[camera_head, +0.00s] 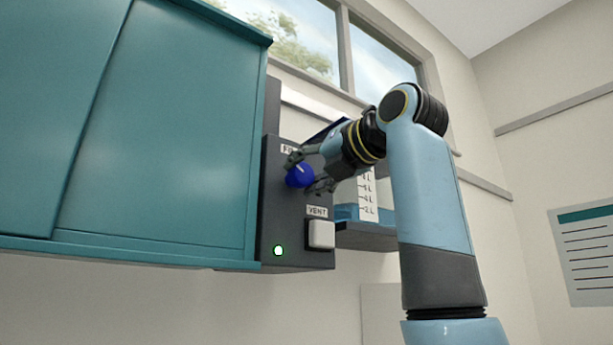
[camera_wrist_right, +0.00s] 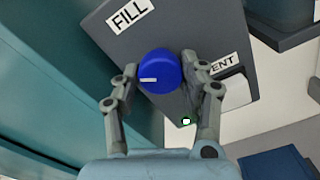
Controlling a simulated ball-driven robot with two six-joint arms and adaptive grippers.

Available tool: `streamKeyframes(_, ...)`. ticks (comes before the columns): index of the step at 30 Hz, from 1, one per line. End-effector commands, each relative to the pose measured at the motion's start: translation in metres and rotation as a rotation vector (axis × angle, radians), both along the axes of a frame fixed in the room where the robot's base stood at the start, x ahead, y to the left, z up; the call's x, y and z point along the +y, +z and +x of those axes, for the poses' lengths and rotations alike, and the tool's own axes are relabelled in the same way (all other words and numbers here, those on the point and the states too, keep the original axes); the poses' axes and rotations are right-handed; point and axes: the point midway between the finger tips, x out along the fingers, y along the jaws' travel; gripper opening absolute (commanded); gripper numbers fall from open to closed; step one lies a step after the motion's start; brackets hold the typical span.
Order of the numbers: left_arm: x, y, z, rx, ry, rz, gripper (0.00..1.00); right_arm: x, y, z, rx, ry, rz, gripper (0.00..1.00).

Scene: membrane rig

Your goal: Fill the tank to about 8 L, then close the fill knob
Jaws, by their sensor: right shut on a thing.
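The blue fill knob (camera_head: 297,180) sits on the dark control box (camera_head: 290,228) under a FILL label, partly hidden by my fingers. In the wrist view the knob (camera_wrist_right: 160,66) has a white mark on its left side. My right gripper (camera_head: 304,174) is shut on the knob, one finger on each side; both fingers also show in the wrist view (camera_wrist_right: 159,74). The tank (camera_head: 368,190) stands behind my right arm, partly hidden. Blue water shows low on its litre scale, around or just above the 2 L mark. My left gripper is not in view.
A white VENT button (camera_head: 321,234) is below and right of the knob. A lit green lamp (camera_head: 278,251) is low on the box. A teal cabinet (camera_head: 160,130) stands close on the left. A dark shelf (camera_head: 366,237) is under the tank. A poster (camera_head: 588,250) hangs at right.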

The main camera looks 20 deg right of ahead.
Motion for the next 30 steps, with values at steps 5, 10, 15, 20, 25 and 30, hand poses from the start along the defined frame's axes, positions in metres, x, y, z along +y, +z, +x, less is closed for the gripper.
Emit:
streamKeyframes(5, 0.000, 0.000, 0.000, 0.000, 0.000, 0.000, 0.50, 0.000, -0.004, 0.001, 0.013, 0.000, -0.001, 0.15)
streamKeyframes(10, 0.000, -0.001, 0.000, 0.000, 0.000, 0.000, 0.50, 0.000, -0.004, 0.001, 0.009, 0.001, -0.012, 0.15)
streamKeyframes(15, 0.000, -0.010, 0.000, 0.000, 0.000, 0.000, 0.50, 0.000, -0.005, 0.001, -0.038, 0.001, -0.133, 0.15)
streamKeyframes(20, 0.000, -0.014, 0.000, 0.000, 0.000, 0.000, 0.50, 0.000, -0.005, 0.001, -0.074, 0.002, -0.232, 0.15)
streamKeyframes(25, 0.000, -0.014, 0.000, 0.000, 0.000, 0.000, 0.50, 0.000, -0.003, 0.001, -0.079, 0.001, -0.248, 0.15)
streamKeyframes(30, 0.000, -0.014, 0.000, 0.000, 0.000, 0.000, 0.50, 0.000, -0.003, 0.001, -0.080, 0.002, -0.247, 0.15)
